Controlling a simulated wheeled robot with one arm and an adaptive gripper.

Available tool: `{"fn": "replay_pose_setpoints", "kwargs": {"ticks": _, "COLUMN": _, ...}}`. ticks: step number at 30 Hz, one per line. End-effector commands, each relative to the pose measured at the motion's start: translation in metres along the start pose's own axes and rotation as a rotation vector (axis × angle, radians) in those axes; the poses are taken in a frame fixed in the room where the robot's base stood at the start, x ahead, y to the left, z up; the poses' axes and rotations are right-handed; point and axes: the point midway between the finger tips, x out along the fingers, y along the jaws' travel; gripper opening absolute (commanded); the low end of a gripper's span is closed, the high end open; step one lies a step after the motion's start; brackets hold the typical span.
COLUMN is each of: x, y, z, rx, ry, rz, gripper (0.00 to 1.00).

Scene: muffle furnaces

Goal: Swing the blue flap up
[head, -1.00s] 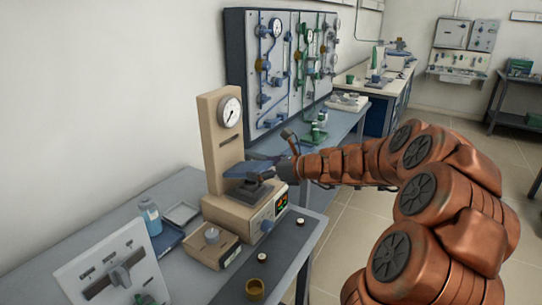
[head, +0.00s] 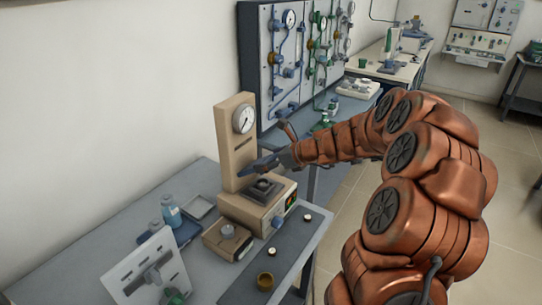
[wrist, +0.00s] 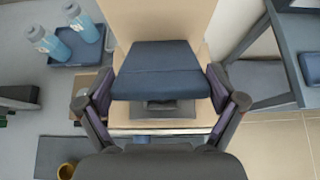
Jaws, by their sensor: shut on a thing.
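The blue flap (head: 262,163) is on the front of a beige machine (head: 236,140) with a round dial. It sits tilted above a dark plate with a round part (head: 263,187). In the wrist view the flap (wrist: 165,70) is a wide dark blue slab seen between my two fingers. My gripper (wrist: 163,82) is shut on it, one finger at each side edge. In the head view my gripper (head: 283,158) reaches the flap from the right, and its fingertips are hard to make out.
Wall-mounted gauge panels (head: 290,65) stand behind.

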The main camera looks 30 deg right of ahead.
Motion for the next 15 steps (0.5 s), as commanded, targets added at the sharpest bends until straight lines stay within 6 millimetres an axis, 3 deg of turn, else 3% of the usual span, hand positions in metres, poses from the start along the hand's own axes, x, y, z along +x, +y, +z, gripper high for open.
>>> {"fn": "replay_pose_setpoints", "kwargs": {"ticks": 1, "x": -0.002, "y": 0.001, "z": 0.011, "rx": 0.001, "ry": -0.006, "rz": 0.004, "gripper": 0.31}}
{"fn": "replay_pose_setpoints", "kwargs": {"ticks": 15, "x": 0.009, "y": 0.001, "z": 0.047, "rx": 0.001, "ry": -0.007, "rz": 0.001, "gripper": 0.31}}
